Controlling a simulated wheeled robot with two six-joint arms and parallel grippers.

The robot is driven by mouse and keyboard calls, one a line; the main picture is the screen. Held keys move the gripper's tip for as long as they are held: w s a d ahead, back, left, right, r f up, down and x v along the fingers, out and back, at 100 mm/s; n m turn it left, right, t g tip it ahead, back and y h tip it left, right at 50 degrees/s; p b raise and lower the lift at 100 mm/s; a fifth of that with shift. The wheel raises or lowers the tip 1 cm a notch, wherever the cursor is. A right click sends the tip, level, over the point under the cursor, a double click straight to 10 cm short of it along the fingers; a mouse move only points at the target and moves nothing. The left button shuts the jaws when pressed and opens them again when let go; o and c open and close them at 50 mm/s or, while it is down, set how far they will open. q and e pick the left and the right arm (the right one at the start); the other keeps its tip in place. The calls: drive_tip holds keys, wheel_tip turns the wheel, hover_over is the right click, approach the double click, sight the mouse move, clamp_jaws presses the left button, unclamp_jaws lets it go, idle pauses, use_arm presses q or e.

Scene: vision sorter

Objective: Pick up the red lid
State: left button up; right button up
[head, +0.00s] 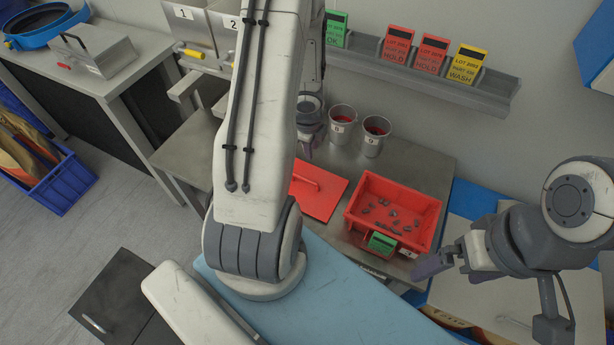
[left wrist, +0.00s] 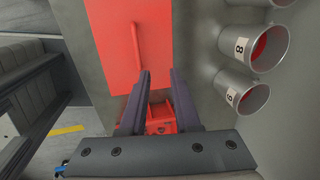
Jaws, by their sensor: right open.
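The red lid (head: 322,200) lies flat on the grey metal bench, left of the red bin (head: 432,200); my left arm hides part of it in the head view. In the left wrist view the lid (left wrist: 154,60) shows its thin raised bar handle (left wrist: 137,45). My left gripper (head: 307,150) is above the bench behind the lid. Its fingers (left wrist: 161,72) are apart and empty, over the lid's near edge in the wrist view. My right gripper (head: 440,263) is open and empty, in front of and right of the bin.
The bin holds several small dark pieces and has a green card (head: 381,242) on its front. Two metal cups (head: 342,130) (head: 372,145) with red insides stand behind the lid. A wall rail (head: 440,85) holds several coloured lot cards. A side table (head: 85,75) stands left.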

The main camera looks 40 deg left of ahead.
use_arm(q)
drive_tip(key=m+h, duration=0.1)
drive_tip(key=h, duration=0.1)
approach(304, 178)
drive_tip(key=b+x, duration=0.3)
drive_tip(key=x, duration=0.1)
drive_tip(key=shift+s+d+f, duration=0.1)
drive_tip(key=shift+f, duration=0.25)
drive_tip(key=b+x, duration=0.4)
drive_tip(key=x, duration=0.2)
drive_tip(key=shift+w, duration=0.2)
drive_tip(key=shift+r, duration=0.1)
clamp_jaws()
